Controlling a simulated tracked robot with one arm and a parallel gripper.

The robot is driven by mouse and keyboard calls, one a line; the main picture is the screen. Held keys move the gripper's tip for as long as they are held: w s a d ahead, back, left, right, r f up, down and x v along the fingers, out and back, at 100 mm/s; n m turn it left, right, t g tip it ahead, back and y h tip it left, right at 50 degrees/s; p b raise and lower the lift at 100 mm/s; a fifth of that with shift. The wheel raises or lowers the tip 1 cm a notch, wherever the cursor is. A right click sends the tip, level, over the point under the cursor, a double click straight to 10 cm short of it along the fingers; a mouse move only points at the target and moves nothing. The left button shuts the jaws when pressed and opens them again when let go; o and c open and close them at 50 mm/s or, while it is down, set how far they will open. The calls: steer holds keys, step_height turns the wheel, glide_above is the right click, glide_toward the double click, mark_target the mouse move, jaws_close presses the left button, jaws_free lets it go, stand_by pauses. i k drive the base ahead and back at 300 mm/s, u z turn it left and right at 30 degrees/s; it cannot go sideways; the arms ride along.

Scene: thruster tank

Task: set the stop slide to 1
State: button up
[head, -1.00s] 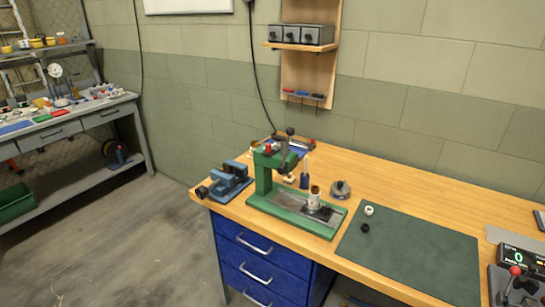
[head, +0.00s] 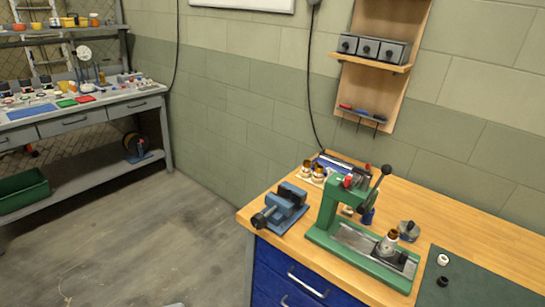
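A green arbor press (head: 328,205) stands on the near left part of the wooden bench. Its lever with a black knob (head: 386,169) points up and right. A grey metal bed (head: 358,239) runs along its green base, and a pale cylinder with an orange-brown top (head: 388,244) stands toward the bed's right end. Behind the press lies a blue and dark rail-like fixture (head: 338,164) with a red part at its right end. I cannot tell which part is the stop slide, and no number marks are readable. My gripper is not in view.
A blue-grey vise (head: 283,207) sits at the bench's left corner. Small white-and-copper parts (head: 319,174), a blue bottle (head: 368,216) and a round grey tin (head: 409,230) stand near the press. A green mat (head: 470,280) lies right. Open floor (head: 160,230) is at left.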

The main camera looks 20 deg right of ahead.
mark_target(350, 181)
steer(key=u, duration=0.1)
steer(key=i, duration=1.15)
steer(key=z, duration=0.4)
